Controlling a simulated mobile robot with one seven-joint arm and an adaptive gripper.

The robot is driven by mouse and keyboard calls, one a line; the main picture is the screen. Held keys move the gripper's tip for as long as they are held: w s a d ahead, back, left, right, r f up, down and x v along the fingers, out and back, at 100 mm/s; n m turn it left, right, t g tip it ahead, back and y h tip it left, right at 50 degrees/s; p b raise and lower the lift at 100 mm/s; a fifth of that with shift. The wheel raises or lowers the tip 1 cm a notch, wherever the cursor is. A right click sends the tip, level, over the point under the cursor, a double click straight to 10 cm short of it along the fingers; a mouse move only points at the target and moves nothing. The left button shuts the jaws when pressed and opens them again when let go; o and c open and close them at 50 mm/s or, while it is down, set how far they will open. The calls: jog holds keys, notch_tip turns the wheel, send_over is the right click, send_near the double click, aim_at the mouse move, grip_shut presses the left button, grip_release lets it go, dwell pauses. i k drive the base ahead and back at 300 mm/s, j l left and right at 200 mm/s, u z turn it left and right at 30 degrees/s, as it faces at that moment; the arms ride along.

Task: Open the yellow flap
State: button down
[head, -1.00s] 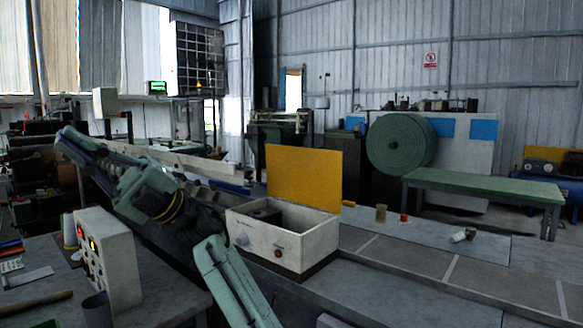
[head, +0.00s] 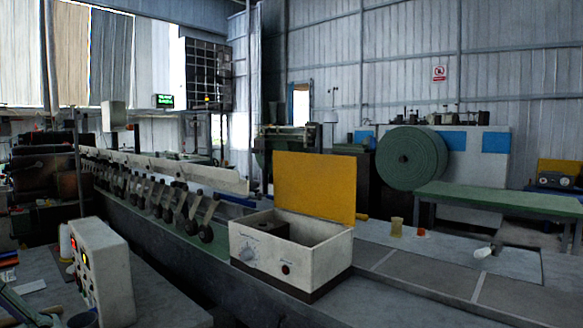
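The yellow flap (head: 314,185) stands upright along the back edge of a cream box (head: 318,266). The box top is uncovered, and a dark round part (head: 268,224) shows inside on the left. The box front carries a light knob and a small red button. The flap is apart from my arm. My gripper is not in view.
The box stands on a long grey bench (head: 420,270). A control box (head: 101,270) with lit buttons stands at the left front.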

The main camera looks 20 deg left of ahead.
aim_at(319, 187)
jog(key=i+j+u, duration=0.1)
jog(key=i+u, duration=0.3)
jog(key=i, duration=0.75)
